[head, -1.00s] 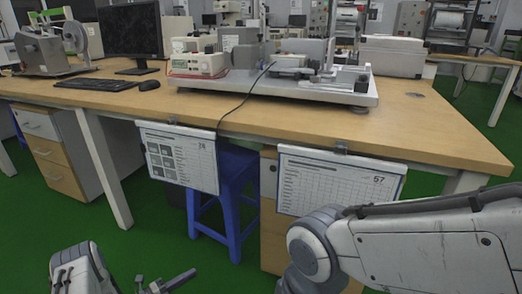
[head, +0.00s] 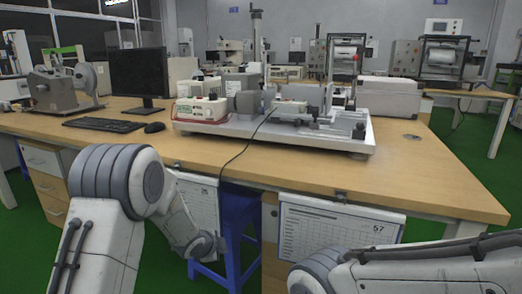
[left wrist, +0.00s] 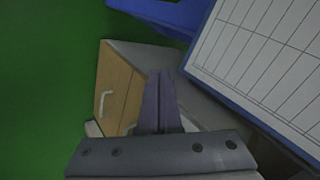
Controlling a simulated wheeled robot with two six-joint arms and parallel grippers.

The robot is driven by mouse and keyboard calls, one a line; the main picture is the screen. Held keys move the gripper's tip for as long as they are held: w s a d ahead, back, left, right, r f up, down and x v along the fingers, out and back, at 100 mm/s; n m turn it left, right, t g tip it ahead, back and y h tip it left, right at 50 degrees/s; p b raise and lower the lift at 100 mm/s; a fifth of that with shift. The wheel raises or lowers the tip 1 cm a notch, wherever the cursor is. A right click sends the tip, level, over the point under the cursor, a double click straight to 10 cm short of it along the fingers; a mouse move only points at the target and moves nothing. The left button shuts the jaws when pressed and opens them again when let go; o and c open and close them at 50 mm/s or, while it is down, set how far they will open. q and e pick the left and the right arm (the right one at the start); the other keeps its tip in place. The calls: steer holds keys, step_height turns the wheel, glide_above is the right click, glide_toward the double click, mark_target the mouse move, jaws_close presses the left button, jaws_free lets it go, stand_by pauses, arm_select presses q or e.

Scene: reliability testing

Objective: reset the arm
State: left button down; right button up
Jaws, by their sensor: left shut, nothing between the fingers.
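My left arm comes in from the lower left of the head view. It bends over and ends in my left gripper (head: 219,243), in front of the table's front edge, beside a hanging chart. In the left wrist view its two dark fingers (left wrist: 159,103) are together with nothing between them. They point past a drawer cabinet (left wrist: 118,90) and the blue-edged chart (left wrist: 262,45). My right arm's pale link crosses the lower right of the head view. Its gripper is out of view.
The wooden table (head: 430,170) carries a test machine on a white base (head: 330,143), a monitor (head: 138,75), a keyboard (head: 103,125) and a mouse (head: 154,127). Charts (head: 330,236) hang from its front edge. A blue stool (head: 238,225) stands beneath.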

arm_select(q)
steer(key=s+d+r+n+g+y+p, duration=0.1)
steer(key=s+d+r+n, duration=0.2)
steer(key=s+r, duration=0.3)
steer(key=s+d+r+n+g+y+p, duration=0.1)
steer(key=s+d+r+n+g, duration=0.2)
steer(key=s, duration=0.5)
steer(key=s+d+r+n+g+p, duration=0.1)
steer(key=s+r+n+g, duration=0.15)
steer(key=s, duration=1.05)
steer(key=s+r+n+g+p, duration=0.15)
steer(key=s+r, duration=0.25)
steer(key=s, duration=0.9)
step_height(320, 180, up, 38)
steer(key=p, duration=3.7)
steer(key=shift+w, duration=0.2)
steer(key=shift+f, duration=0.1)
